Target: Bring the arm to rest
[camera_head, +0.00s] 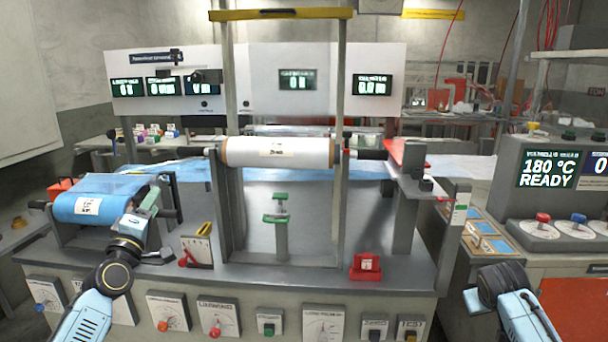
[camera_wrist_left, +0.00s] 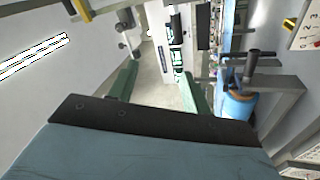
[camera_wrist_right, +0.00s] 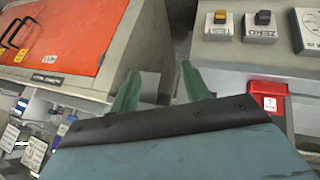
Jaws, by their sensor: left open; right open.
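My left gripper (camera_head: 146,205) is raised at the left of the bench, in front of the blue roll (camera_head: 85,206). In the left wrist view its two green fingers (camera_wrist_left: 158,90) stand apart with nothing between them. The blue roll (camera_wrist_left: 240,106) shows to the right of those fingers. My right arm (camera_head: 508,300) comes in at the lower right of the head view, and its gripper is not clear there. In the right wrist view the green fingers (camera_wrist_right: 160,85) of my right gripper are apart and empty, with floor behind them.
A white roll (camera_head: 278,152) hangs in the metal frame (camera_head: 342,90) mid-bench. A red block (camera_head: 365,267) sits near the bench's front edge. Knobs and buttons line the front. A heater console (camera_head: 548,172) reading 180 °C READY stands right. An orange panel (camera_wrist_right: 62,40) lies near my right gripper.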

